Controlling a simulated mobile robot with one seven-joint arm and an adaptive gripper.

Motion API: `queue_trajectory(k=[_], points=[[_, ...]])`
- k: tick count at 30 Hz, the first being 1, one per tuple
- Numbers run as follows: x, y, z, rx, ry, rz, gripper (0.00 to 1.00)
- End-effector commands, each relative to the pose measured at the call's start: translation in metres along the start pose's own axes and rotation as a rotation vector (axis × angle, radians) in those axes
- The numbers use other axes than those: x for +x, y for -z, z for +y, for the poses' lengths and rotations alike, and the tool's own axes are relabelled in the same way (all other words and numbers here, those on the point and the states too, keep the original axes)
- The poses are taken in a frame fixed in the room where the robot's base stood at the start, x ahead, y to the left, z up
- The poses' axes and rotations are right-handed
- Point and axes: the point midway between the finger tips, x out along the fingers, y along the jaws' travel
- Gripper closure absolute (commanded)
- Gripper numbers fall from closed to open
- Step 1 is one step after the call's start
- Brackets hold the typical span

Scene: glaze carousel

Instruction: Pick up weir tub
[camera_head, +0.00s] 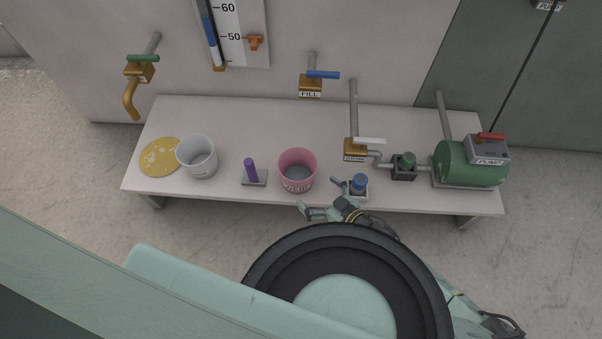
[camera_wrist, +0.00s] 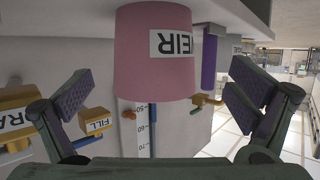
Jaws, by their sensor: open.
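The pink weir tub (camera_head: 297,158) stands upright on the pale bench, with its dark lettered label facing the front edge. Its inside looks grey. My gripper (camera_head: 323,196) is at the bench's front edge, just in front and to the right of the tub. In the wrist view the tub (camera_wrist: 155,60), labelled WEIR, appears upside down, ahead of and between the two fingers of my gripper (camera_wrist: 162,92). The fingers are open, with a visible gap on either side of the tub. No contact shows.
On the bench (camera_head: 225,111), a purple peg on a grey base (camera_head: 252,172) and a white bucket (camera_head: 197,157) stand left of the tub. A blue-topped fitting (camera_head: 359,186) sits close right of my gripper. The FILL tap (camera_head: 311,84) hangs behind; the green pump (camera_head: 468,164) is far right.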

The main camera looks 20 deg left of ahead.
Motion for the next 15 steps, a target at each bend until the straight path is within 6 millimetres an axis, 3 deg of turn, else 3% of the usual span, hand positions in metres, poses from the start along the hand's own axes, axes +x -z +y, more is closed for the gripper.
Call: queue_trajectory(k=[4, 15], points=[[0.004, -0.007, 0.009, -0.013, 0.000, -0.010, 0.00], [0.052, -0.006, 0.009, -0.012, -0.002, -0.012, 0.00]])
